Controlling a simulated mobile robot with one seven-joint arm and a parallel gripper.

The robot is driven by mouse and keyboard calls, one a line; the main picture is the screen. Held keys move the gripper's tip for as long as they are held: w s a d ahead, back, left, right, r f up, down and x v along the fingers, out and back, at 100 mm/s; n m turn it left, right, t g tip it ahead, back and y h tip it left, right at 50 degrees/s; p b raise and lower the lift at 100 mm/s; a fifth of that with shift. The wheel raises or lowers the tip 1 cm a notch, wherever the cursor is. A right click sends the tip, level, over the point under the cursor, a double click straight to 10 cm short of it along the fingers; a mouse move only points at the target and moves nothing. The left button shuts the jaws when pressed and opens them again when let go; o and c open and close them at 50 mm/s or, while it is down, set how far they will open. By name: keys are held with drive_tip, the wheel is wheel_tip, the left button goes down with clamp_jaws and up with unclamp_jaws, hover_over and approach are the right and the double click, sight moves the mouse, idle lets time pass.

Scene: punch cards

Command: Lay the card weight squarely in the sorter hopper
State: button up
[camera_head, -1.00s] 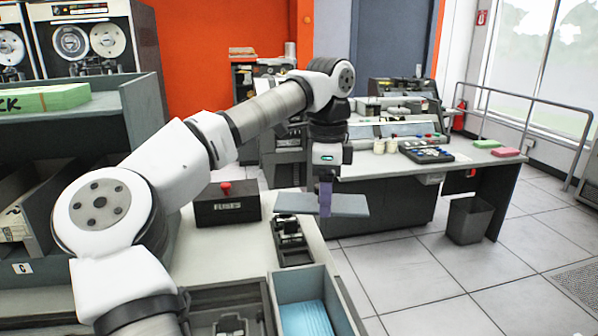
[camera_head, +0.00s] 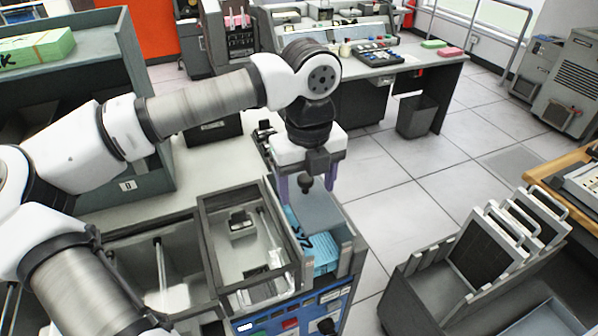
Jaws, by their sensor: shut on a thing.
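My gripper (camera_head: 307,184) is over the sorter hopper (camera_head: 351,250) and points down. Its two purple fingers are shut on the card weight (camera_head: 322,207), a flat grey-blue plate. The plate lies over the back part of the hopper, between its side walls. A dark round knob shows between the fingers. Blue punch cards (camera_head: 318,258) with dark handwriting stand in the front of the hopper. I cannot tell whether the plate touches the cards or the hopper floor, and the fingers hide part of its left side.
A grey-framed open bay (camera_head: 240,262) adjoins the hopper on the left. A blue control panel (camera_head: 290,318) is below its front. A rack with handled dark plates (camera_head: 490,250) stands at right. Open tiled floor (camera_head: 400,185) lies between.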

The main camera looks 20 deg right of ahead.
sight(307, 188)
drive_tip(key=shift+f, duration=0.1)
idle(0.3)
drive_tip(key=shift+f+b, duration=1.3)
drive_tip(key=shift+b, duration=0.1)
drive_tip(key=shift+s+f, duration=0.1)
